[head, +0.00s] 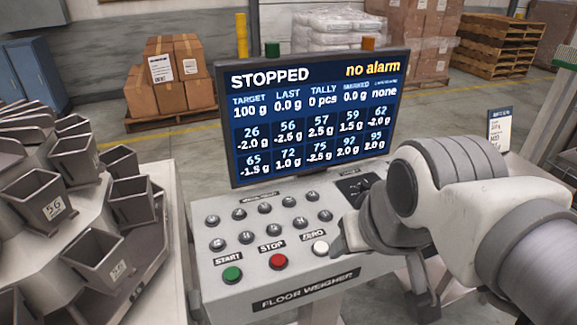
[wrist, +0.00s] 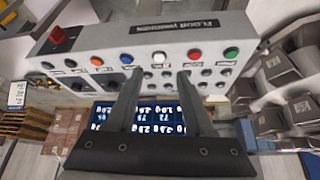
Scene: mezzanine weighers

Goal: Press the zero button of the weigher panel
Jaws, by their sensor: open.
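The weigher panel (head: 295,291) is a light grey sloped box labelled FLOOR WEIGHER. Its white button (head: 320,248), under the label ZERO, sits right of the red STOP button (head: 278,261) and green START button (head: 232,274). My gripper (head: 345,243) is just right of the white button, hiding the panel's right part. In the wrist view, where the panel is upside down, my open gripper (wrist: 159,74) has the white button (wrist: 160,58) framed between and just beyond its fingertips. Whether anything touches the button cannot be told. The screen (head: 310,115) reads STOPPED and no alarm.
Rows of small grey buttons (head: 264,208) lie behind the coloured ones. Blue (wrist: 127,57) and orange (wrist: 97,61) buttons and a red switch (wrist: 63,36) sit farther along the panel. Metal weigh buckets (head: 50,208) stand close on the left. Boxes and pallets are far behind.

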